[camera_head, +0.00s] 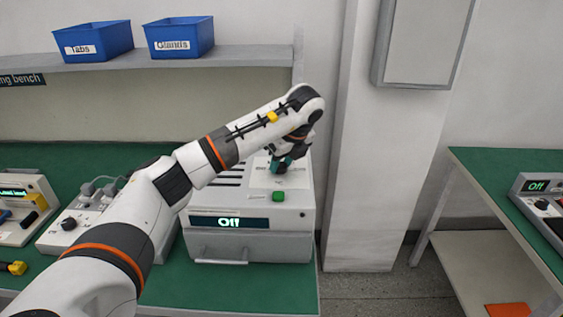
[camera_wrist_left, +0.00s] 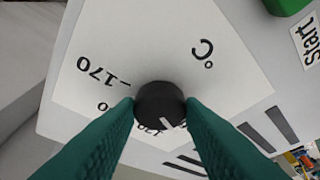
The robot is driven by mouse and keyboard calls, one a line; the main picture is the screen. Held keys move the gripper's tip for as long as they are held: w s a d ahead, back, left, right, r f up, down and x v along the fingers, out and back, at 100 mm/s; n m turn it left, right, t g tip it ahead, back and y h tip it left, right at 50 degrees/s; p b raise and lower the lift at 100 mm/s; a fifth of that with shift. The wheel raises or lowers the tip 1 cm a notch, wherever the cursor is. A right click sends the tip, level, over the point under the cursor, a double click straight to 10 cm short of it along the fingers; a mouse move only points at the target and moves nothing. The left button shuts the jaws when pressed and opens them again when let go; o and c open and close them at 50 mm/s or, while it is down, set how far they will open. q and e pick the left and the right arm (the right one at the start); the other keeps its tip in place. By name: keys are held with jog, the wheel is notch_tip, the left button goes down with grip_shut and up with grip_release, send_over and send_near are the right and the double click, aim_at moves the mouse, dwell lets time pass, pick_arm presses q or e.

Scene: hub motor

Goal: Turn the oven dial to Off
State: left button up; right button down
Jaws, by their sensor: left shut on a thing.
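The oven (camera_head: 300,222) is a white box on the green bench, and its display (camera_head: 229,223) reads "Off". Its dial (camera_wrist_left: 160,101) is a round black knob on a white scale plate (camera_wrist_left: 215,60) marked "170", "0" and "°C". The dial's white pointer line points down and slightly right in the wrist view, and the lettering near it is partly covered. My left gripper (camera_head: 284,165) reaches down over the oven's top. Its teal fingers are shut on the dial, one on each side. My right gripper is not in view.
A green button (camera_head: 278,196) sits in front of the dial. Blue bins (camera_head: 93,41) (camera_head: 179,38) stand on a shelf behind. Other devices (camera_head: 27,207) sit left on the bench (camera_head: 269,292). A second bench (camera_head: 490,178) with another "Off" display stands right, across a gap.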

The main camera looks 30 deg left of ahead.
pick_arm(q)
jog(key=shift+n, duration=0.6)
jog(key=o, duration=1)
jog(key=v, duration=0.4)
jog(key=p+v, duration=0.1)
jog(key=v, duration=0.3)
jog(key=p+v, duration=0.1)
jog(key=v, duration=0.3)
jog(key=shift+w, duration=0.25)
